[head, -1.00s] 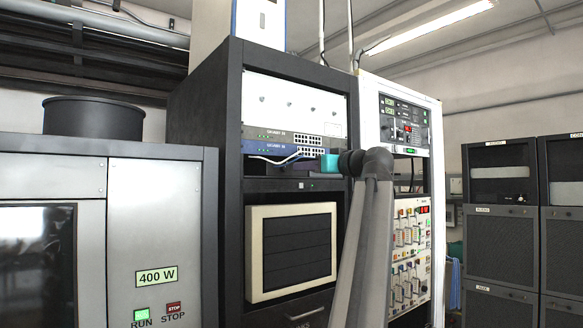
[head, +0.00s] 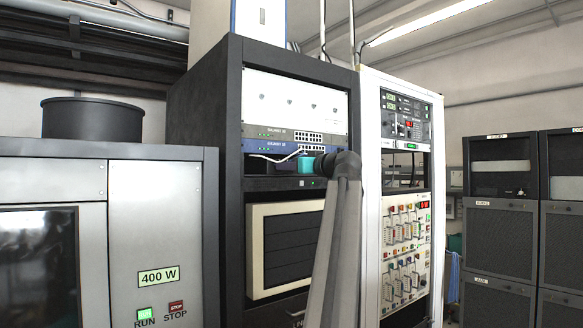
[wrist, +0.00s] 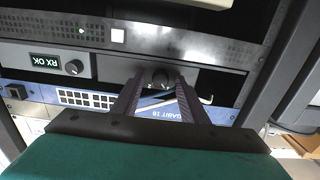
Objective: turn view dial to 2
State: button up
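In the wrist view a dark round dial (wrist: 154,76) sits on the rack front, between the fingertips of my gripper (wrist: 157,84). The two dark fingers stand apart on either side of it. I cannot tell whether they touch it. Its marks are too small to read. In the head view only the teal body of my gripper (head: 304,164) shows, at the middle rack below the blue network switch. The fingers and the dial are hidden there.
A grey unit with an RX OK display (wrist: 47,62) and its own small knob (wrist: 74,67) lies left of the dial. The blue switch (head: 270,146) carries a white cable. A white rack (head: 371,125) stands to the right, and a 400 W cabinet (head: 155,230) to the left.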

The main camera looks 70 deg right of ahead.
jog(key=c, duration=1)
jog(key=shift+d, duration=0.1)
grip_shut()
